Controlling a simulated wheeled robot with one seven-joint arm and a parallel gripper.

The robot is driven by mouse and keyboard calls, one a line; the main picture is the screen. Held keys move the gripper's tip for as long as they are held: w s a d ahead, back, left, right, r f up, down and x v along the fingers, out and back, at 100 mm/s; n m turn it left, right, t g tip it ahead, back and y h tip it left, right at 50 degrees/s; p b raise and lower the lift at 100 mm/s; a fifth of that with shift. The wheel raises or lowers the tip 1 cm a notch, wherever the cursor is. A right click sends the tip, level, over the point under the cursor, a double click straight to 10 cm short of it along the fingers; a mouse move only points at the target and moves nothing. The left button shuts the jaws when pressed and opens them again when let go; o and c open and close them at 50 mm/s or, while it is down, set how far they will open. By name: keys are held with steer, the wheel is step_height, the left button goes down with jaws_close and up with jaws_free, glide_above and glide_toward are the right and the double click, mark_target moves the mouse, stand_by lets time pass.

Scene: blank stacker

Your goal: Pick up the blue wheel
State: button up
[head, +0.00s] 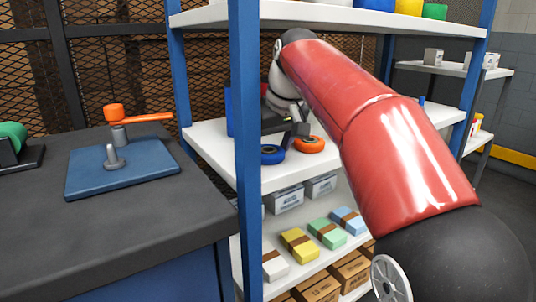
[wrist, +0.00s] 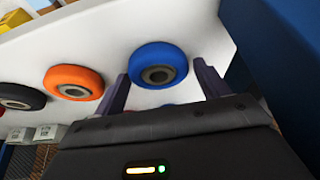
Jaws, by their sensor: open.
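The blue wheel (wrist: 158,65) lies flat on a white shelf, its grey hub showing. It also shows in the head view (head: 272,154), at the shelf's front beside the blue post. My gripper (wrist: 161,70) is open and empty, one finger toward each side of the blue wheel in the wrist view. Whether the fingertips reach down around it I cannot tell.
An orange wheel (wrist: 73,82) lies close beside the blue one, with a dark wheel (wrist: 20,97) farther along. A blue post (head: 246,120) stands close by. A workbench (head: 110,225) is at left.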

steer(key=c, duration=0.8)
steer(key=shift+o, duration=0.2)
steer(key=shift+r, duration=0.1)
